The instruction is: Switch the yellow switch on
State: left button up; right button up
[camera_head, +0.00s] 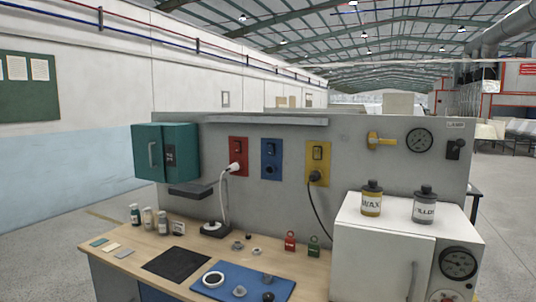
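The yellow switch (317,152) is a small dark rocker in the upper part of a yellow plate (325,164) on the grey back panel, right of the blue plate. A black plug with a black cord (315,177) sits in the socket below it. The rocker is too small to tell its position. Neither of my grippers shows in the head view.
A red plate (239,147) with a white plug and a blue plate (271,150) are to the left. The wooden worktop (190,243) holds a blue mat (240,270).

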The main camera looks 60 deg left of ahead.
aim_at(317, 150)
jog(key=u, duration=1.55)
jog(key=k+l, duration=0.15)
jog(key=k, duration=0.15)
jog(key=i+z, duration=0.7)
jog(key=i+j+z, duration=0.3)
jog(key=i+l, duration=0.05)
jog(key=i, duration=0.05)
